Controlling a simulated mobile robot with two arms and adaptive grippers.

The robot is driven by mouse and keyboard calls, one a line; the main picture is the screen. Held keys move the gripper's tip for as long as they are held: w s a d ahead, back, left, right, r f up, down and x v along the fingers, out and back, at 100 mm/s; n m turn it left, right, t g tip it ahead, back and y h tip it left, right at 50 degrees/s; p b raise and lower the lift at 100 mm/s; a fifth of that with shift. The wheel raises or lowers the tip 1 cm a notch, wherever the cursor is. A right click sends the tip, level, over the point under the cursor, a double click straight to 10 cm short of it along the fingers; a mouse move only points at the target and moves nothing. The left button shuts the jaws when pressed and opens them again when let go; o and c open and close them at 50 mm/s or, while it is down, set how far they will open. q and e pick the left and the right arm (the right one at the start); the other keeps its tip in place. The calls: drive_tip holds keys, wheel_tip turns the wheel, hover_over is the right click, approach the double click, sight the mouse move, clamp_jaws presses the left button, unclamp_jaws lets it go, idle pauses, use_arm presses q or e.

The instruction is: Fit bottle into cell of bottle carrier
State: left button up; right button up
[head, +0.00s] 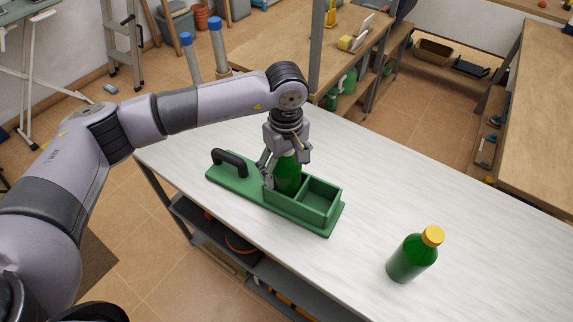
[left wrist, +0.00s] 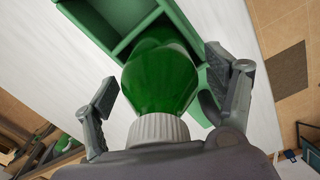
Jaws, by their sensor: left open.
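The green bottle carrier (head: 299,212) lies on the white table, with a black handle (head: 229,162) at its left end. A green bottle (head: 288,178) with a white cap stands in the carrier's cell nearer the handle; the right cell looks empty. My left gripper (head: 284,163) is directly above this bottle, its open fingers on either side of the bottle's top. In the left wrist view the bottle (left wrist: 160,82) shows between the spread fingers, with gaps on both sides. The bottle's base is hidden by the carrier's walls. My right gripper is out of view.
A second green bottle (head: 411,258) with a yellow cap stands upright on the table (head: 460,230), right of the carrier and well apart. The tabletop between them is clear. A grey post (head: 315,55) and a wooden bench stand behind the table.

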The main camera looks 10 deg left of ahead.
use_arm(q)
drive_tip(key=shift+f, duration=0.1)
wheel_tip(320, 180, up, 12)
drive_tip(key=shift+r, duration=0.1)
idle(0.5)
idle(0.4)
